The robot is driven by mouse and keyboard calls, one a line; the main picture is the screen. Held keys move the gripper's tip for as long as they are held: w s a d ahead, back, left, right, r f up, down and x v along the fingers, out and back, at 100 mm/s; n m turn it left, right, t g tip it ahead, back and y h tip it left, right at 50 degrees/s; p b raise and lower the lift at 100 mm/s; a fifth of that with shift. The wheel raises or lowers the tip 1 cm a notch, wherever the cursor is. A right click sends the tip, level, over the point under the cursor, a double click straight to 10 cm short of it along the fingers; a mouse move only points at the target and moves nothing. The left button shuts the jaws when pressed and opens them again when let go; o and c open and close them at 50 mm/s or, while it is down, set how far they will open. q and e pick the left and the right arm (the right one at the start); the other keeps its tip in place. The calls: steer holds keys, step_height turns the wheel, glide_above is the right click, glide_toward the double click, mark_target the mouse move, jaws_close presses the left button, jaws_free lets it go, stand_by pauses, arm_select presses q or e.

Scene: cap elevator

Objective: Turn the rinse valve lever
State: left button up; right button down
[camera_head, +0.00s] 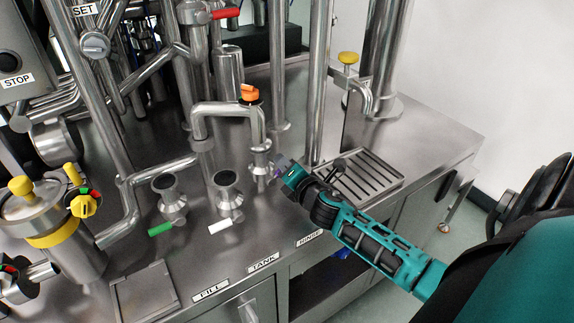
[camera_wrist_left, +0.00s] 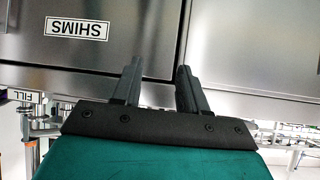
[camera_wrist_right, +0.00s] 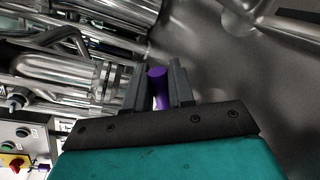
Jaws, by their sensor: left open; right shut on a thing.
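The rinse valve (camera_head: 262,160) stands above the RINSE label, under the bent pipe with the orange knob. Its purple lever (camera_wrist_right: 157,88) sits between the fingers of my right gripper (camera_wrist_right: 158,85) in the right wrist view. In the head view my right gripper (camera_head: 281,170) comes in from the right and is shut on the lever, hiding most of it. My left gripper (camera_wrist_left: 159,72) is outside the head view. In the left wrist view it is open and empty, in front of a cabinet panel marked SHIMS (camera_wrist_left: 77,29).
A green lever (camera_head: 160,229) and a white lever (camera_head: 220,227) stand on the neighbouring valves to the left. A slotted drain tray (camera_head: 360,180) lies right of the rinse valve. Upright pipes (camera_head: 318,80) stand behind. The counter's right end (camera_head: 440,140) is clear.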

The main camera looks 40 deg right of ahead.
stand_by(0.5)
steer(key=c, duration=1.1)
jaws_free()
steer(key=shift+s, duration=0.1)
steer(key=v, duration=1.2)
steer(key=shift+s+a+r, duration=0.15)
steer(key=shift+s, duration=0.2)
steer(key=shift+o, duration=0.2)
